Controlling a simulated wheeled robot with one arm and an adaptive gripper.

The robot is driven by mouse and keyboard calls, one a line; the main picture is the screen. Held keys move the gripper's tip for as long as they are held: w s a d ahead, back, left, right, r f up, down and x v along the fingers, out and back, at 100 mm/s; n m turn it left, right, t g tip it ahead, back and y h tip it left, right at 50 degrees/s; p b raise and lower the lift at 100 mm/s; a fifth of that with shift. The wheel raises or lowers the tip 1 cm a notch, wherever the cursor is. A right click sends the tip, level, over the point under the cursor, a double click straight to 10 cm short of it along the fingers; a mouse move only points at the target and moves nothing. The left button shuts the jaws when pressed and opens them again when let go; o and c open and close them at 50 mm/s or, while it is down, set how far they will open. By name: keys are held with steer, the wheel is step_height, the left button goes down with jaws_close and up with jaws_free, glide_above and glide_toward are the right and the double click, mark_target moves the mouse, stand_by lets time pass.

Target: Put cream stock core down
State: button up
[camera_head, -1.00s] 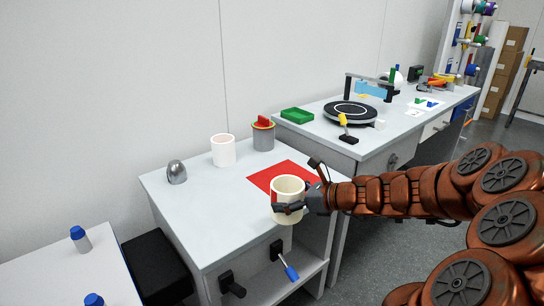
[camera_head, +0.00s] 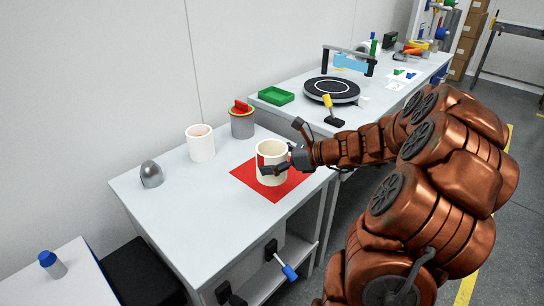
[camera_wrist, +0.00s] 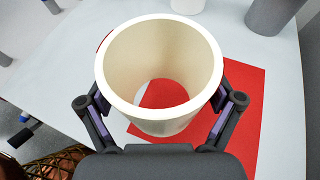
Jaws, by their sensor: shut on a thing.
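The cream stock core (camera_head: 272,163) is a hollow, open-ended cylinder, upright over the red mat (camera_head: 247,174) on the white table. My gripper (camera_head: 272,170) is shut on it from the right. In the wrist view the core (camera_wrist: 118,66) sits between the two fingers of my gripper (camera_wrist: 160,112), and the red mat (camera_wrist: 245,100) shows beneath and through its bore. I cannot tell whether the core's bottom touches the mat or hangs just above it.
A green tray (camera_head: 276,96) and a black round plate (camera_head: 332,90) are on the farther bench. The table's front left is clear.

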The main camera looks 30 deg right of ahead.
mark_target(273, 155)
steer(key=w+d, duration=0.1)
steer(key=w, duration=0.1)
steer(key=w+d, duration=0.3)
steer(key=w, duration=0.1)
steer(key=shift+d+f, duration=0.2)
steer(key=shift+f, duration=0.15)
steer(key=shift+w+f+b, duration=0.1)
steer(key=shift+f+b, duration=0.35)
steer(key=shift+f, duration=1.3)
steer(key=shift+f, duration=0.1)
steer(key=o, duration=0.9)
steer(key=shift+d, duration=0.1)
steer(key=shift+o, duration=0.2)
steer(key=p+v, duration=0.1)
steer(key=v, duration=1.1)
